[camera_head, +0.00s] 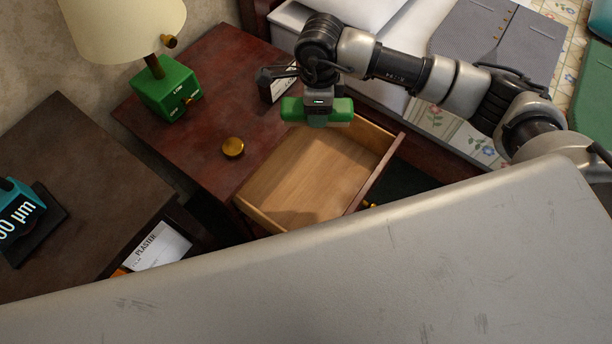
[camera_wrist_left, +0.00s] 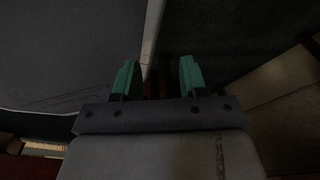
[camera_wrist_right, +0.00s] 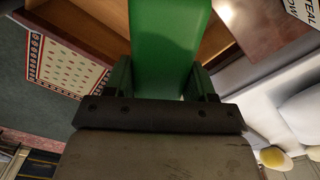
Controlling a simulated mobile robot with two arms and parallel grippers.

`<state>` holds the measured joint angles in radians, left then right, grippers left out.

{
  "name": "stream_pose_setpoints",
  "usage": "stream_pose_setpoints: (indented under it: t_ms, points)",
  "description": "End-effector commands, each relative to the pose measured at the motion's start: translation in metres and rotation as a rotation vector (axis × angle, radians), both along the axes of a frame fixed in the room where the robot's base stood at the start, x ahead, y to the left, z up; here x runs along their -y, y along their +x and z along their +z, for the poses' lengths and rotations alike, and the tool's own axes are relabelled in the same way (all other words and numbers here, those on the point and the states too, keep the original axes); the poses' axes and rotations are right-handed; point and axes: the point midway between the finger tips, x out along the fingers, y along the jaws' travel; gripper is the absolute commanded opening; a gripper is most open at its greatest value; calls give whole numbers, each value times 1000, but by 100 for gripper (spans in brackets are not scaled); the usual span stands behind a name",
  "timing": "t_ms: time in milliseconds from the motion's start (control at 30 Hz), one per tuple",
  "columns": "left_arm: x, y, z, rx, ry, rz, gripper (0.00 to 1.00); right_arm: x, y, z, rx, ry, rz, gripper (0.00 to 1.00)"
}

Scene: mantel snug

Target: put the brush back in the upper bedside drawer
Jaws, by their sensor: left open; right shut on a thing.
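The green brush (camera_head: 292,108) is in my right gripper (camera_head: 318,102), above the back end of the open bedside drawer (camera_head: 312,178). The drawer's bare wooden floor shows in the head view and looks empty; its front left corner is cut off by a pale grey surface. In the right wrist view the brush (camera_wrist_right: 168,40) stands between the two fingers, with wood of the furniture behind it. My left gripper (camera_wrist_left: 157,75) is open with nothing between its fingers in the left wrist view. It is not visible in the head view.
The reddish bedside top (camera_head: 195,135) bears a lamp with a green base (camera_head: 168,92), a brass knob-like object (camera_head: 233,148) and a small card (camera_head: 282,88). A bed (camera_head: 345,20) stands behind. A darker cabinet (camera_head: 75,200) is at left.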

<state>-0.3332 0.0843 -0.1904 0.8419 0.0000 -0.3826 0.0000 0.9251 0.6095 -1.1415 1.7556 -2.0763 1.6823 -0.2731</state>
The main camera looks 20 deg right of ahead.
Motion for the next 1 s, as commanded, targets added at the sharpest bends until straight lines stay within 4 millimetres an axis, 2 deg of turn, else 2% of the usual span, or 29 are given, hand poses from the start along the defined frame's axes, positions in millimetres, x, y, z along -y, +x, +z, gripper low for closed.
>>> stream_pose_setpoints:
  t_ms: [33,300,600,833,1000]
  points:
    - [0,4,-1,4,0,0,43,-4,-2,-11,-5,3,-126,33]
    - [3,20,2,13,-2,3,43,-10,-6,-57,-8,0,-889,33]
    - [6,36,7,22,-3,5,43,-10,-17,-101,-8,-3,-1593,33]
    - [11,61,19,42,-7,9,43,-8,-29,-142,-8,-3,-2056,33]
    - [14,78,35,52,-7,12,43,-6,-31,-155,-5,-1,-2173,33]
